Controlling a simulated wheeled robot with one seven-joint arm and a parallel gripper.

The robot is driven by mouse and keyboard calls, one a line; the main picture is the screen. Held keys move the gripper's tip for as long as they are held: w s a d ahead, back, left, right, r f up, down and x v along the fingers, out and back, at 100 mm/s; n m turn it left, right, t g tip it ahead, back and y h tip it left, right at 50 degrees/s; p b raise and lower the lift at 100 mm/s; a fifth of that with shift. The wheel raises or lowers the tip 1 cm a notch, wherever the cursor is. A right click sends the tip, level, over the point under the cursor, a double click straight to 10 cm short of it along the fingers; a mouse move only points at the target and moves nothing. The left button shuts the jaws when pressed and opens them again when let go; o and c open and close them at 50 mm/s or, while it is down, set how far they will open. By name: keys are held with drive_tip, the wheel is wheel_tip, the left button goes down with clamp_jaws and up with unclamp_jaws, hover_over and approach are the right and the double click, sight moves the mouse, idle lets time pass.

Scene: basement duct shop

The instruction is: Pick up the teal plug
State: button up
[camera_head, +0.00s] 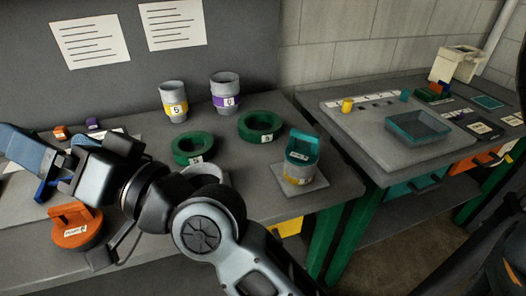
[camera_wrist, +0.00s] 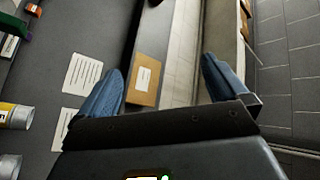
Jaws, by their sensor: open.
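The teal plug (camera_head: 303,147) has a raised handle and sits in the top of a short grey collar (camera_head: 299,175) with a yellow band. The collar stands on a light square plate near the right end of the left bench. My gripper (camera_head: 24,166) is at the far left of the head view, well apart from the plug. In the wrist view my gripper (camera_wrist: 168,88) is open, with nothing between its blue fingers. The teal plug does not show in the wrist view.
An orange plug (camera_head: 76,228) lies at the bench's front left, near my arm. Two green rings (camera_head: 262,138) and two grey cylinders (camera_head: 173,101) stand behind my arm. The right bench (camera_head: 366,148) holds a teal tray (camera_head: 418,139). A gap separates the benches.

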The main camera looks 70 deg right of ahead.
drive_tip(key=w+d+r+n+g+y, duration=0.1)
drive_tip(key=w+r+n+y, duration=0.45)
drive_tip(key=r, duration=0.35)
drive_tip(key=n+g+h, duration=0.1)
drive_tip(key=g+h, duration=0.6)
drive_tip(key=g, duration=1.3)
hover_over(302, 152)
wheel_tip(302, 152, down, 20)
drive_tip(key=shift+w+a+f+p, duration=0.1)
drive_tip(key=shift+f+p, duration=0.05)
drive_tip(key=shift+p, duration=0.2)
drive_tip(key=shift+s+f, duration=0.25)
drive_tip(key=shift+w+d+f+p, duration=0.1)
drive_tip(key=shift+f+p, duration=0.1)
drive_tip(key=shift+f, duration=1.6)
drive_tip(key=shift+w+d+f+p, duration=0.1)
drive_tip(key=shift+f+p, duration=0.05)
drive_tip(key=shift+f, duration=1.65)
